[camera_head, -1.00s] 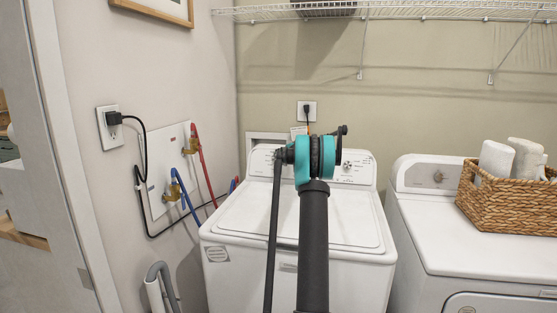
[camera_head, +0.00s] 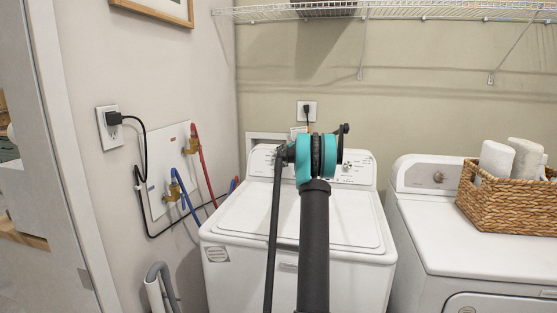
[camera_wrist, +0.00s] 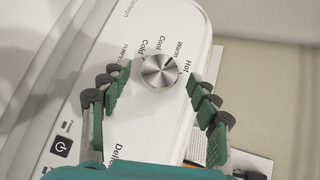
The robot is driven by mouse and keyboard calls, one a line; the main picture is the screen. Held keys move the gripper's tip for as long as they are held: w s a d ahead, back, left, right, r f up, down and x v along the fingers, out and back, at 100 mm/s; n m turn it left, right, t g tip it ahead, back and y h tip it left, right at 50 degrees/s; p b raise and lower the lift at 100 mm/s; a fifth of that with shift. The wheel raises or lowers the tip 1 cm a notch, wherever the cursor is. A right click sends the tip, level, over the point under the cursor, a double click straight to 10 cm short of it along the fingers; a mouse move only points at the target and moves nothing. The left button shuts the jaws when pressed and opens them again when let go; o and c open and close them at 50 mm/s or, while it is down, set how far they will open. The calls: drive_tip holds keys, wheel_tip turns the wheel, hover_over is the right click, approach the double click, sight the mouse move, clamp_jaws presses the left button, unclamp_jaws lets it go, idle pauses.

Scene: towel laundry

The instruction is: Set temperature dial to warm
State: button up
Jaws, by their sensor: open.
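The temperature dial (camera_wrist: 160,71) is a round silver knob on the white washer panel in the wrist view. The printed words Cold, Cool, Warm and Hot curve around its far side. I cannot tell for sure which word its mark points to. My gripper (camera_wrist: 156,78) is open, with its green-padded fingers on either side of the dial. Both fingers look apart from the dial. In the camera_head view, my arm covers part of the washer's panel (camera_head: 359,168), and my fingers are hidden.
The white washer (camera_head: 235,222) stands against the back wall. A second white machine (camera_head: 420,225) stands to its right, with a wicker basket (camera_head: 505,200) holding rolled towels on top. Red and blue hoses are on the left wall. A wire shelf (camera_head: 400,12) hangs above.

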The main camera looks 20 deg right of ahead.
drive_tip(key=v, duration=1.1)
